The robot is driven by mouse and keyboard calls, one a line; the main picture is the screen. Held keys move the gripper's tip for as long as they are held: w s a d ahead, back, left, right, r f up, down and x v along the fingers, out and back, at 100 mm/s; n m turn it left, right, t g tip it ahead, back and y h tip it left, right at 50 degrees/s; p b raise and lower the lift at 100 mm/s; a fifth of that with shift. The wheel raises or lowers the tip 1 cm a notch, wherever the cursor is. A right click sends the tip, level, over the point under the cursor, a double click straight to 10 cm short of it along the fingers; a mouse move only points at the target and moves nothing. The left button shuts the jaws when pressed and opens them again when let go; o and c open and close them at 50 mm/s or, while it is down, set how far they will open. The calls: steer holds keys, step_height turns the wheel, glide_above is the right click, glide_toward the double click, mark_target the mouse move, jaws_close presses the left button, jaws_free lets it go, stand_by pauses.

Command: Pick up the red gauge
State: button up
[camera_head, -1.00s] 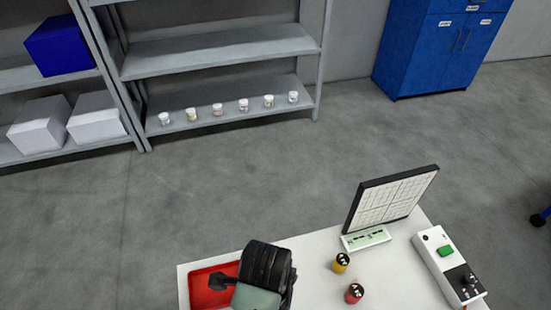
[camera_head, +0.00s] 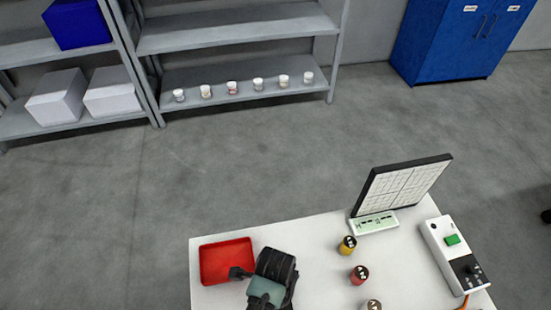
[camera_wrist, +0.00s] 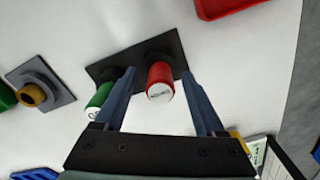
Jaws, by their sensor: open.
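The red gauge (camera_wrist: 160,83) is a red cylinder with a white, lettered end face, in the wrist view. It stands in a dark holder plate (camera_wrist: 105,71) beside a green cylinder (camera_wrist: 98,104) with a similar white end. My gripper (camera_wrist: 158,75) is open, its two blue-grey fingers apart, with the red gauge showing between their tips near the right finger; I cannot tell whether they touch it. The green cylinder is partly behind the left finger. In the head view my wrist (camera_head: 275,272) is above the white table, and this gauge and holder are not visible.
A red tray (camera_head: 228,243) lies beside my wrist. Black-topped yellow (camera_head: 347,247) and red (camera_head: 359,276) pieces stand to the right, before a tilted panel (camera_head: 403,187) and a control box (camera_head: 452,254). Another holder (camera_wrist: 62,86) with a brass-coloured piece sits left in the wrist view.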

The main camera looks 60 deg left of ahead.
jaws_close()
stand_by(0.3)
